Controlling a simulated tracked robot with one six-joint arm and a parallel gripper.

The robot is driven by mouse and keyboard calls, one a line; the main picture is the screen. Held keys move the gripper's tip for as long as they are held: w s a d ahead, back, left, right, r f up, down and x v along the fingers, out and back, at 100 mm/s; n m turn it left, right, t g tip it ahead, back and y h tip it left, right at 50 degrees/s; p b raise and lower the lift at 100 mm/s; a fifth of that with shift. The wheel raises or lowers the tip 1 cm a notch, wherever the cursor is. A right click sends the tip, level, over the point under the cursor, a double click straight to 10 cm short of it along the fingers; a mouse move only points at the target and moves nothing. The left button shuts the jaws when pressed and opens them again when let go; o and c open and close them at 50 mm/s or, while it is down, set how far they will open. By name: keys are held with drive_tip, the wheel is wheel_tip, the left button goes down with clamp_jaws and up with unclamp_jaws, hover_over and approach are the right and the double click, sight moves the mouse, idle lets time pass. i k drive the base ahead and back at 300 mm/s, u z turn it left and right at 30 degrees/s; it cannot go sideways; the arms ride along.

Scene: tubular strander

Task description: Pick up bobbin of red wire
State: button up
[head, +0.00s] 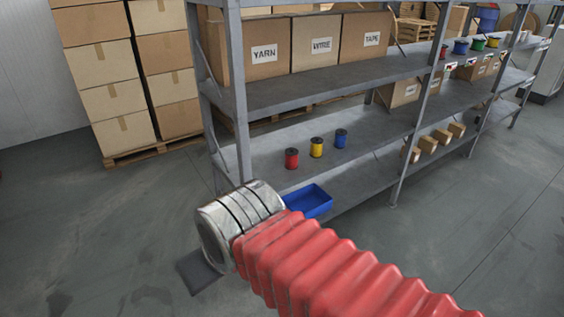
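The bobbin of red wire (292,159) stands upright on the middle shelf board of the grey rack, near its left end. A yellow bobbin (316,147) and a blue bobbin (341,138) stand to its right in a slanting row, with gaps between them. My arm, a red bellows sleeve with a metal cuff, reaches in from the lower right, in front of the rack. A dark flat piece below the cuff looks like part of my gripper (199,272). It is left of and below the red bobbin in the picture, apart from it. The fingers are mostly hidden.
The grey rack (240,130) has uprights beside the bobbins and a board above them holding cartons. A blue tray (318,203) sits low, partly behind my cuff. Small boxes (428,144) and more bobbins (461,47) are right. Stacked cartons (112,98) stand left. The left floor is clear.

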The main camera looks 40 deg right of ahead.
sight(291, 153)
drive_tip(key=z, duration=0.05)
drive_tip(key=i, duration=1)
drive_tip(key=u, duration=0.05)
